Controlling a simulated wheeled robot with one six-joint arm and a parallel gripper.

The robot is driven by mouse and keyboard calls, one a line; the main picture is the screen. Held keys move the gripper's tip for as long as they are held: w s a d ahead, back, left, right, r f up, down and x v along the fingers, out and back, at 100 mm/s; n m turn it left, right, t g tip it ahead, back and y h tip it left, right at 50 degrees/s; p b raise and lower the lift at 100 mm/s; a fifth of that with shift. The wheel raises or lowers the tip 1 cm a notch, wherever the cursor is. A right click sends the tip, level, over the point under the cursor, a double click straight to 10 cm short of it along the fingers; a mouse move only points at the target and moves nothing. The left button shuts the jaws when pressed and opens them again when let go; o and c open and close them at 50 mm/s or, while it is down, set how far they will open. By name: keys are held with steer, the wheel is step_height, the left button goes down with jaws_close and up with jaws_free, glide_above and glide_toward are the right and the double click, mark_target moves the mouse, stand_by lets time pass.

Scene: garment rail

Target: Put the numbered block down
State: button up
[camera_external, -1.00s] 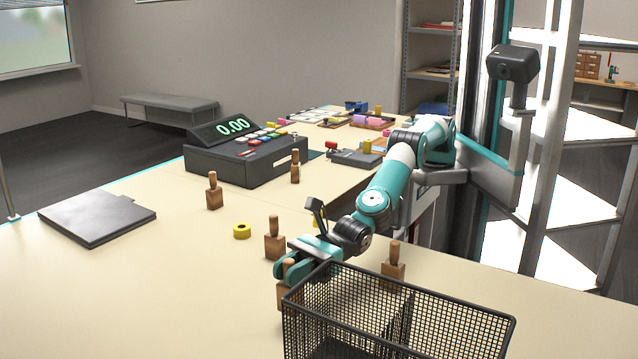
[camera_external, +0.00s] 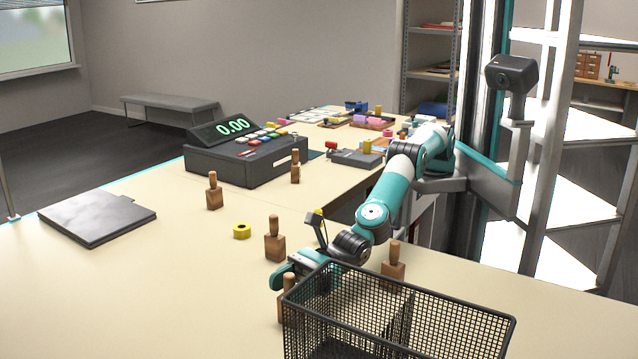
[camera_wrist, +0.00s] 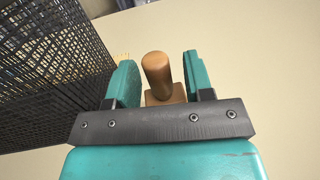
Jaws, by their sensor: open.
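A wooden block with a round peg handle (camera_wrist: 157,75) stands upright between the spread fingers of my gripper (camera_wrist: 162,82) in the wrist view. A narrow gap shows on each side of the handle. In the external view this block (camera_external: 289,284) stands on the counter beside the wire basket, partly hidden by the basket and my gripper (camera_external: 282,280). No number is readable on it. Similar blocks stand on the counter: one (camera_external: 275,247) behind my gripper, one (camera_external: 393,268) to its right, and others (camera_external: 214,196) farther back.
A black wire basket (camera_external: 460,318) stands at the front, close by my gripper; it also fills the left of the wrist view (camera_wrist: 45,85). A yellow tape roll (camera_external: 242,231), a dark flat folder (camera_external: 97,217) and a cash register (camera_external: 240,160) stand farther back. The front left counter is clear.

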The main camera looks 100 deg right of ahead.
steer(key=b+v, duration=0.1)
steer(key=v, duration=1.1)
steer(key=shift+r, duration=0.15)
steer(key=shift+w+d+r+m, duration=0.15)
steer(key=shift+d+m, duration=0.05)
steer(key=shift+m, duration=0.1)
steer(key=s+d+r+m+g+h, duration=0.1)
steer(key=d+r+m+g+h, duration=0.15)
steer(key=d+m, duration=0.7)
steer(key=d+r+m+g+h, duration=0.2)
steer(key=d+m+g+h, duration=0.1)
steer(key=d+m, duration=0.6)
steer(key=s+d+r+m+g, duration=0.2)
steer(key=s+d+m+g, duration=0.2)
steer(key=s+d+m, duration=0.5)
steer(key=s+d, duration=0.2)
steer(key=s, duration=0.2)
steer(key=shift+d+g, duration=0.35)
steer(key=shift+o, duration=0.6)
steer(key=s+d+m+g, duration=0.2)
steer(key=s+d+m, duration=0.1)
steer(key=s, duration=0.5)
steer(key=s+d+m+g, duration=0.2)
steer(key=s+d+m, duration=0.1)
steer(key=s+m, duration=0.2)
steer(key=s+h, duration=0.1)
steer(key=s, duration=0.1)
steer(key=shift+s+d, duration=0.35)
steer(key=shift+s, duration=0.05)
steer(key=shift+f, duration=0.1)
